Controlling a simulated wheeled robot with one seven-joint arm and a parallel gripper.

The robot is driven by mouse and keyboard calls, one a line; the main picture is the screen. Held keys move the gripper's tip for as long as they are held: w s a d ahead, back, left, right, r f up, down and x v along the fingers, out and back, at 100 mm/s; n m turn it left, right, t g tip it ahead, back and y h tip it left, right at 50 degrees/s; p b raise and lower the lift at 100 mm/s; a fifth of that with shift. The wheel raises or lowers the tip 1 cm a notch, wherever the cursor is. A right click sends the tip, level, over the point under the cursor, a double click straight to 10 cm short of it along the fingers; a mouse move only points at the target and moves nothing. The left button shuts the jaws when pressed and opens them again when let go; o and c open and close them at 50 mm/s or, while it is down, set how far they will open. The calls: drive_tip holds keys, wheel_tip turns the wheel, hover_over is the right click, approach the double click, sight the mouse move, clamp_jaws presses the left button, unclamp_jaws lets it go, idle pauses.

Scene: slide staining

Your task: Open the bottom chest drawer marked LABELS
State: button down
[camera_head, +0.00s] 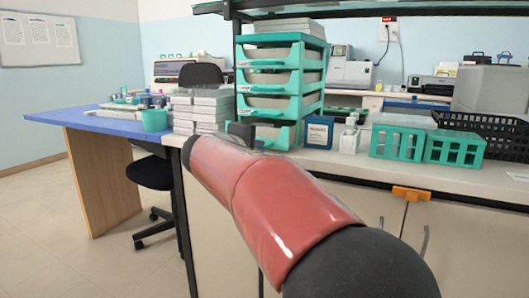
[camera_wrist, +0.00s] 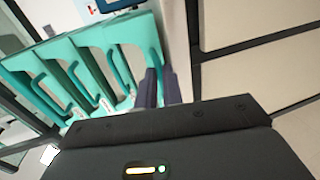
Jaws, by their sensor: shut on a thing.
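The teal drawer chest (camera_head: 313,72) stands on the bench, with several pale drawers stacked in it. Its bottom drawer (camera_head: 288,135) is partly hidden behind my arm and gripper, and I cannot read its label. My gripper (camera_head: 241,131) is at the front of this drawer, low by the bench top. In the wrist view, my two dark fingers (camera_wrist: 159,88) are shut on the handle (camera_wrist: 156,55) of the drawer at the right end of the row, the bottom one. How far that drawer stands out is hard to tell.
Stacked white boxes (camera_head: 202,108) stand close left of the chest. A blue table (camera_head: 88,121) and black chair (camera_head: 152,174) are at left. The floor at front left is clear.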

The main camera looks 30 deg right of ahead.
drive_tip(key=f+b+v, duration=0.2)
drive_tip(key=b+v, duration=0.1)
drive_tip(key=v, duration=0.6)
drive_tip(key=shift+s+a, duration=0.35)
drive_tip(key=shift+a, duration=0.05)
drive_tip(key=c, duration=1.8)
unclamp_jaws()
drive_tip(key=v, duration=0.7)
drive_tip(key=shift+s+a, duration=0.15)
drive_tip(key=shift+a, duration=0.15)
drive_tip(key=shift+d, duration=0.1)
